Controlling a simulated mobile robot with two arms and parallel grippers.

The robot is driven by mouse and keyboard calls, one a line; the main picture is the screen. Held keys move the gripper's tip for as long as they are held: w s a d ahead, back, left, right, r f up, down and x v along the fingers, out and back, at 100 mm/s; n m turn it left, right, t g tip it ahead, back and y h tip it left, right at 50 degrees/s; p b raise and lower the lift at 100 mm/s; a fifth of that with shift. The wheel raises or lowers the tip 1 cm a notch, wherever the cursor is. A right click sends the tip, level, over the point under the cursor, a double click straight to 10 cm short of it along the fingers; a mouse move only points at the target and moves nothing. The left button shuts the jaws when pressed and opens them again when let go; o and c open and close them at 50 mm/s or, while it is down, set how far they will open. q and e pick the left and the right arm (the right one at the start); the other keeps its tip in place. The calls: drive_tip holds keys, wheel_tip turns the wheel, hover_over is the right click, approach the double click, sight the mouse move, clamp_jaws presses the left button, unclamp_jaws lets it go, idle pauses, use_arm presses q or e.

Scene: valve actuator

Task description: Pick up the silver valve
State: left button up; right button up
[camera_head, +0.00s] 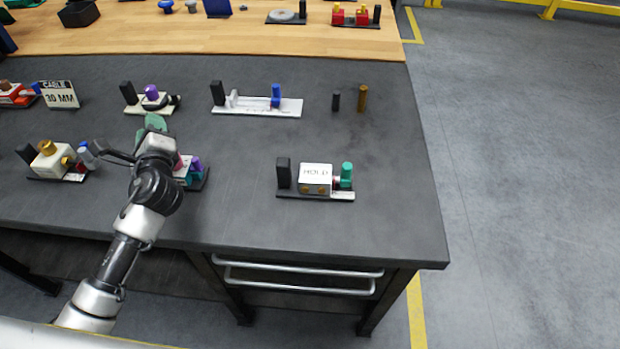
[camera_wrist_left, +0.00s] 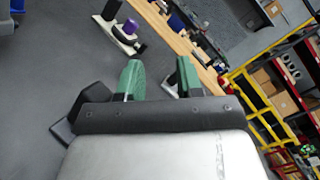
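My left gripper (camera_head: 155,122) reaches in from the left over the dark table. Its green fingertips show apart in the left wrist view (camera_wrist_left: 158,78), with no object clearly held between them. A small pale piece shows beside the right-hand finger there, mostly hidden. No part is plainly a silver valve. A grey cylindrical piece (camera_head: 87,157) stands beside a white block with gold knobs (camera_head: 50,160), left of the gripper. A fixture with a purple knob (camera_head: 152,92) lies just beyond the gripper. A fixture with purple and red parts (camera_head: 195,170) is partly hidden by my arm. My right gripper is not in view.
A white fixture with a blue knob (camera_head: 276,97) and a fixture marked HOLD with a teal knob (camera_head: 346,174) stand to the right. Two small upright posts, one black and one brown (camera_head: 362,98), stand near the right edge. A 30 mm sign (camera_head: 60,95) stands at left.

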use_arm(q)
drive_tip(key=s+d+m, duration=0.2)
drive_tip(key=s+d+m+t+y, duration=0.1)
drive_tip(key=s+d, duration=0.1)
drive_tip(key=shift+s+d+f, duration=0.1)
drive_tip(key=shift+f, duration=0.15)
drive_tip(key=s+d+f+m+h, duration=0.1)
drive_tip(key=s+d+f+m, duration=0.15)
drive_tip(key=d, duration=0.25)
drive_tip(key=m+h, duration=0.8)
drive_tip(key=m, duration=0.1)
approach(282, 173)
drive_tip(key=shift+s+a+f, duration=0.1)
drive_tip(key=shift+s+f, duration=0.1)
drive_tip(key=shift+s, duration=0.25)
drive_tip(key=shift+s+a+f, duration=0.1)
drive_tip(key=shift+s+f, duration=0.05)
drive_tip(key=shift+s, duration=0.3)
drive_tip(key=shift+w+d, duration=0.25)
drive_tip(key=shift+d, duration=0.1)
drive_tip(key=w, duration=1.1)
drive_tip(key=shift+w+a+r, duration=0.1)
drive_tip(key=shift+a, duration=0.05)
drive_tip(key=shift+r, duration=0.15)
clamp_jaws()
